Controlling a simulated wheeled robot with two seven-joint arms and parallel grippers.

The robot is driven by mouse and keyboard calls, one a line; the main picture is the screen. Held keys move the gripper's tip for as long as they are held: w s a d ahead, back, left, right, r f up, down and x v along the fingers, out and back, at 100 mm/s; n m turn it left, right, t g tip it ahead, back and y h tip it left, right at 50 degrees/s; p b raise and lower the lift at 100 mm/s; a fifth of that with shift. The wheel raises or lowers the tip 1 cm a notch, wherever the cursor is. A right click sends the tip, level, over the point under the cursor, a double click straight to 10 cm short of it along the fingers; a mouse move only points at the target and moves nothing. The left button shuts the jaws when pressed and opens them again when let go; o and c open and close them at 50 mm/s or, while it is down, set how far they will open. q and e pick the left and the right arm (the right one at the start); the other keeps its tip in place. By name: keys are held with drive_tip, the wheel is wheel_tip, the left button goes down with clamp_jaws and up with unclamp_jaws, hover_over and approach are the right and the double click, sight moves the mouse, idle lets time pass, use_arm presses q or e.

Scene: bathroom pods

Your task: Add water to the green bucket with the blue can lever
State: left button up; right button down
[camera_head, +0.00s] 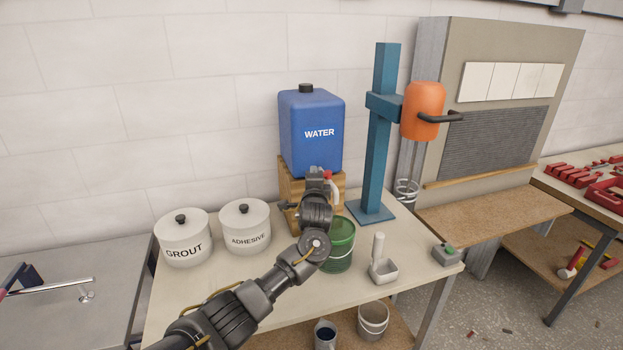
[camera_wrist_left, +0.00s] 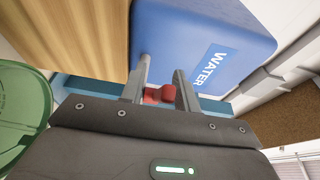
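The blue can (camera_head: 311,125), marked WATER, stands on a wooden block (camera_head: 291,188) on the table. Its red lever (camera_head: 328,174) sits low on its front above a pale spout (camera_head: 334,191). My left gripper (camera_head: 321,178) is in front of the can at lever height. In the left wrist view its two fingers (camera_wrist_left: 161,80) are apart, with the red lever (camera_wrist_left: 158,95) showing between them; I cannot tell whether they touch it. The green bucket (camera_head: 341,246) stands on the table below, partly hidden by my arm. Its green edge shows in the left wrist view (camera_wrist_left: 22,112). My right gripper is not in view.
White grout (camera_head: 183,245) and adhesive (camera_head: 245,232) pots stand left of my arm. A blue stand (camera_head: 383,130) with an orange container (camera_head: 423,110) rises right of the can.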

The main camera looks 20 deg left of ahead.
use_arm(q)
drive_tip(key=shift+a+r, duration=0.1)
drive_tip(key=shift+s, duration=0.1)
drive_tip(key=b+v, duration=0.1)
drive_tip(key=v, duration=0.9)
drive_tip(key=shift+s+d, duration=0.2)
drive_tip(key=shift+s, duration=0.1)
